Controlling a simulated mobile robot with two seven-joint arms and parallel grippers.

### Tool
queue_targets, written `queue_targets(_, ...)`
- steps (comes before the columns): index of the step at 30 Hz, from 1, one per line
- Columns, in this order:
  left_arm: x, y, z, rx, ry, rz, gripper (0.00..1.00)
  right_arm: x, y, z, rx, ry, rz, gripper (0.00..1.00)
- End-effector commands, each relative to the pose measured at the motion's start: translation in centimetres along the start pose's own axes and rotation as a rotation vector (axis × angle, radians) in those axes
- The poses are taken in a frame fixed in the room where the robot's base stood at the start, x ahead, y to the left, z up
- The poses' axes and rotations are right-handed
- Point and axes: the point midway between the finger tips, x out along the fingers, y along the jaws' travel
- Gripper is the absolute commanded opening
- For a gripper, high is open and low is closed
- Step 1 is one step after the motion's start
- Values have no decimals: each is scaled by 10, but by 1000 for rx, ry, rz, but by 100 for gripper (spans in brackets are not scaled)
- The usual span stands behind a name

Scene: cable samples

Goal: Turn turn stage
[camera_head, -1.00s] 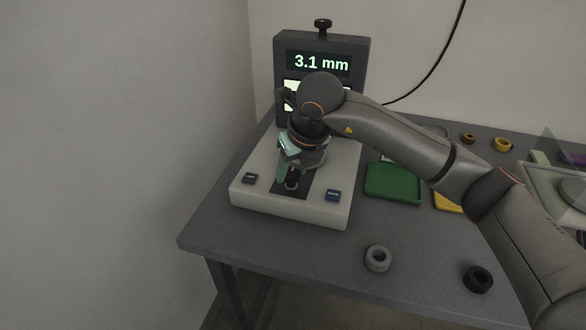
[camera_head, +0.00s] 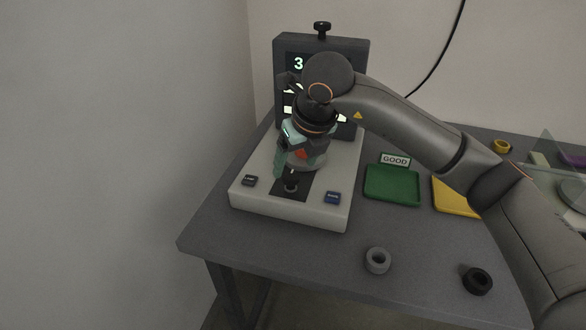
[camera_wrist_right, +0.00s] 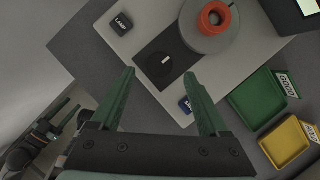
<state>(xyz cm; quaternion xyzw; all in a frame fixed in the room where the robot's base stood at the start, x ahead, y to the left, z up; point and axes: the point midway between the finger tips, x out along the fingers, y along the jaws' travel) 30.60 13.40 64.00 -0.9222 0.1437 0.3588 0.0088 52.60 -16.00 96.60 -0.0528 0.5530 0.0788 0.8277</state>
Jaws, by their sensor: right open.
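The turn stage is a grey round disc (camera_wrist_right: 207,28) with an orange-red ring (camera_wrist_right: 214,18) on it, best seen in the right wrist view. In the head view my arm mostly hides it. A black knob (camera_wrist_right: 165,67) with a white mark sits beside the disc; it also shows in the head view (camera_head: 291,186). My right gripper (camera_wrist_right: 160,75) is open and empty, its green fingertips pointing at the knob, one to each side of it in the picture. I cannot tell their height above it. What looks like my left gripper (camera_wrist_right: 45,135) shows small and dark at lower left.
The pale instrument base (camera_head: 290,218) carries a LAMP button (camera_wrist_right: 122,24) and a blue button (camera_head: 333,197). The screen (camera_head: 298,63) behind is partly hidden. A green GOOD tray (camera_head: 390,190) and yellow tray (camera_head: 452,198) stand right. Grey (camera_head: 377,260) and black rings (camera_head: 477,280) lie in front.

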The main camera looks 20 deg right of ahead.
Motion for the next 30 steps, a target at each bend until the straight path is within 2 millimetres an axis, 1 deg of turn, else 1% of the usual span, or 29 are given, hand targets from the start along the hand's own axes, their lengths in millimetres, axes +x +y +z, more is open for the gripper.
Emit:
queue_targets(1, 0, 0, -1, 1, 1, 0, 50, -14, 0, 1, -2, -6, 0, 78)
queue_targets(6, -1, 0, -3, 1, 2, 0, 50, -50, 0, 1, -2, -5, 0, 78)
queue_targets(9, -1, 0, -2, 0, 1, 0, 50, -67, 0, 1, -1, -4, 0, 78)
queue_targets(12, -1, 1, -2, 0, 0, 1, 50, -78, 0, 0, -1, -2, 1, 78)
queue_targets(18, -1, 1, -2, 0, -1, 2, 50, -87, 0, 0, -1, -1, 1, 78)
queue_targets(30, -2, 2, 2, -1, -7, 4, 50, -86, 0, 0, -1, 0, 1, 78)
